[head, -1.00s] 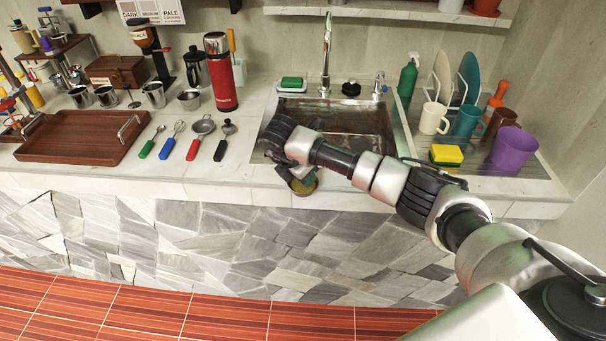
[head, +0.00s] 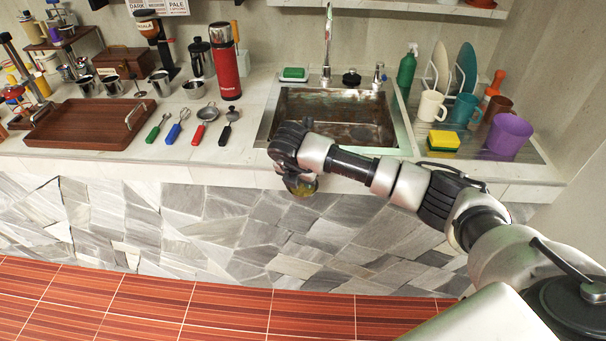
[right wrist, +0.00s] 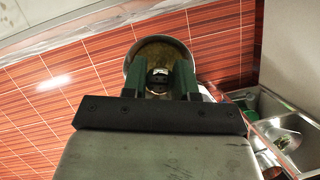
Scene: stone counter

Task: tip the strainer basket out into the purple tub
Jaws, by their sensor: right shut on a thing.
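The strainer basket (head: 303,187) is a small round metal cup with yellowish-brown contents, seen in front of the counter below the sink. My right gripper (right wrist: 160,80) is shut on it. In the right wrist view its round rim and brownish inside (right wrist: 160,48) show beyond the two dark green fingers. The basket looks roughly upright, partly hidden by my gripper in the head view. The purple tub (head: 508,135) stands on the drainboard at the right, well apart from the basket. My left gripper is in neither view.
The sink (head: 335,112) lies behind my right wrist. A wooden tray (head: 90,122) and several utensils lie at the left.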

